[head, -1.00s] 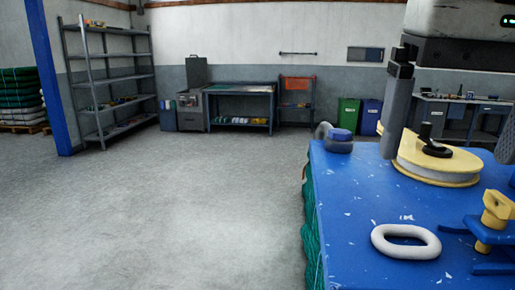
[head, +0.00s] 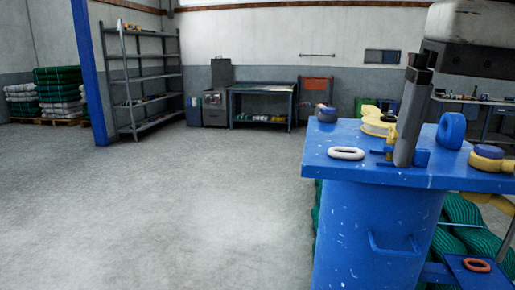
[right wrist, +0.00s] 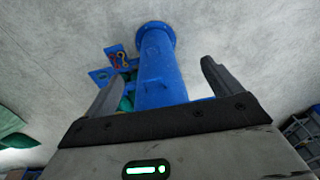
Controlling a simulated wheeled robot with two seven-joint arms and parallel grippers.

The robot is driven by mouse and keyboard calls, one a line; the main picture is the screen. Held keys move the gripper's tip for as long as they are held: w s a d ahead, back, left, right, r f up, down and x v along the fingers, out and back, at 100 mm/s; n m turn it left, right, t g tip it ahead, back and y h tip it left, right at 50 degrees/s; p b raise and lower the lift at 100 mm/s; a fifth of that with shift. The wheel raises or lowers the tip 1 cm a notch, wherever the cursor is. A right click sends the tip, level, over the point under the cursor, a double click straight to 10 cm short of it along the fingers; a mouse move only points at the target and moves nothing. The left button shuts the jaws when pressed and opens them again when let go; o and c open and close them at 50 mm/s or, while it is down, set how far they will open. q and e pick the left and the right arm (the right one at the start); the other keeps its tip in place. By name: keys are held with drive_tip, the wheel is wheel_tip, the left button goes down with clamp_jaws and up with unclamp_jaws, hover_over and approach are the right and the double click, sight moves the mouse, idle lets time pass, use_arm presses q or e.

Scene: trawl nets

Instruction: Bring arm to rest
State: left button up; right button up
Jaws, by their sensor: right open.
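My right gripper (head: 405,150) hangs down from the top right of the head view. Only one dark finger shows clearly there, in front of the blue stand's top. The right wrist view shows both fingers of this gripper (right wrist: 163,70) spread apart, with nothing between them at close range. A blue column (right wrist: 160,72) stands beyond them. Whether the finger is above the stand or in front of it is hard to tell. My left gripper is not in view.
The blue stand (head: 365,215) carries a white ring (head: 346,153), a yellow-rimmed reel (head: 378,126) and a blue ring (head: 451,130). Green nets (head: 462,235) lie at its base. A grey shelf (head: 140,75) and a workbench (head: 264,98) stand at the back. The left floor is clear.

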drive_tip(key=a+f+m+g+y, duration=0.35)
drive_tip(key=a+g+y, duration=0.2)
drive_tip(key=a, duration=0.45)
drive_tip(key=a+f+m+g+y, duration=0.3)
drive_tip(key=a+f+g+y, duration=0.15)
drive_tip(key=a+y, duration=0.4)
drive_tip(key=w+f+m+t+y, duration=0.1)
drive_tip(key=w+m+t+y, duration=0.35)
drive_tip(key=m, duration=0.45)
drive_tip(key=w+a+f+m+t+y, duration=0.1)
drive_tip(key=w+f+m+t+y, duration=0.15)
drive_tip(key=m+t, duration=0.4)
drive_tip(key=w+m+t+y, duration=0.3)
drive_tip(key=w+m+y, duration=0.1)
drive_tip(key=m, duration=0.6)
drive_tip(key=w+d+f+m+t+h, duration=0.2)
drive_tip(key=d+f+m+t+h, duration=0.2)
drive_tip(key=f+m+t+h, duration=0.55)
drive_tip(key=w+d+f+m+t+h, duration=0.2)
drive_tip(key=d+f+m+t+h, duration=0.3)
drive_tip(key=f+m, duration=0.85)
drive_tip(key=s+d+f+m+g+h, duration=0.3)
drive_tip(key=s+f+m+g+h, duration=0.1)
drive_tip(key=f, duration=0.6)
drive_tip(key=s+d+f+m+g+h, duration=0.4)
drive_tip(key=s+f+m+g, duration=0.2)
drive_tip(key=s+f, duration=0.5)
drive_tip(key=shift+d+m, duration=0.15)
drive_tip(key=shift+m, duration=0.85)
